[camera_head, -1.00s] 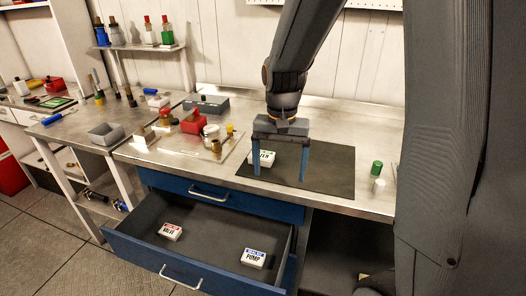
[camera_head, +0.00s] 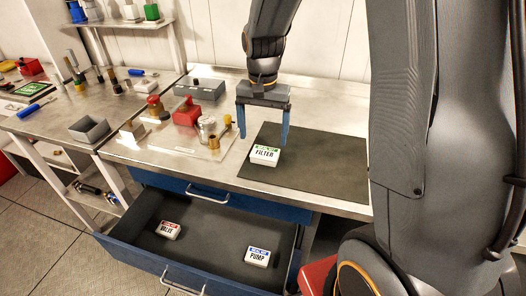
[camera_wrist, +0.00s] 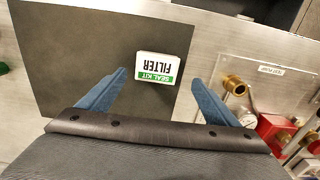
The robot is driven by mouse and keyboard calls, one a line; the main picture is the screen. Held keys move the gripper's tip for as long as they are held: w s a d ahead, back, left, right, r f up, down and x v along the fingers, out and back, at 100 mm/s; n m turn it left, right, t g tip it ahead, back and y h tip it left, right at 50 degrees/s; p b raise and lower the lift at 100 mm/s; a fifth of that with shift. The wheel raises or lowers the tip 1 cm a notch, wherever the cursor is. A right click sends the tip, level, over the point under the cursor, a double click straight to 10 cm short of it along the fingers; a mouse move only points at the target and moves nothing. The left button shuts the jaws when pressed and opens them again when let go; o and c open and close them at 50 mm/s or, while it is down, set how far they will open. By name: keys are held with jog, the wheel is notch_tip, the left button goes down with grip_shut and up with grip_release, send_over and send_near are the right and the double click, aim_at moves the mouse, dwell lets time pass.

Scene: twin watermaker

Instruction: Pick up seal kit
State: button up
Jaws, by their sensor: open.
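A white box with a green band labelled "SEAL KIT FILTER" (camera_head: 265,154) lies on the dark mat (camera_head: 318,168) near its left edge. In the wrist view the box (camera_wrist: 158,66) lies ahead of and between the lines of the two blue fingers. My gripper (camera_head: 263,122) is open and empty, above the counter just behind the box. Two more boxes lie in the open drawer: one with a red band marked "VALVE" (camera_head: 167,230) and one with a blue band marked "PUMP" (camera_head: 257,256).
The open blue drawer (camera_head: 215,250) juts out below the counter. Left of the mat stands a clear plate with brass fittings and a red block (camera_head: 187,113). A grey box (camera_head: 199,89) sits behind it. The mat's right side is clear.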

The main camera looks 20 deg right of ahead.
aim_at(265, 152)
jog(key=shift+s+d+f, duration=0.1)
jog(key=shift+d+f, duration=0.25)
jog(key=shift+f, duration=0.35)
jog(key=shift+s+a+f+p, duration=0.1)
jog(key=shift+f+p, duration=1.1)
jog(key=shift+f, duration=1.2)
jog(key=c, duration=1.1)
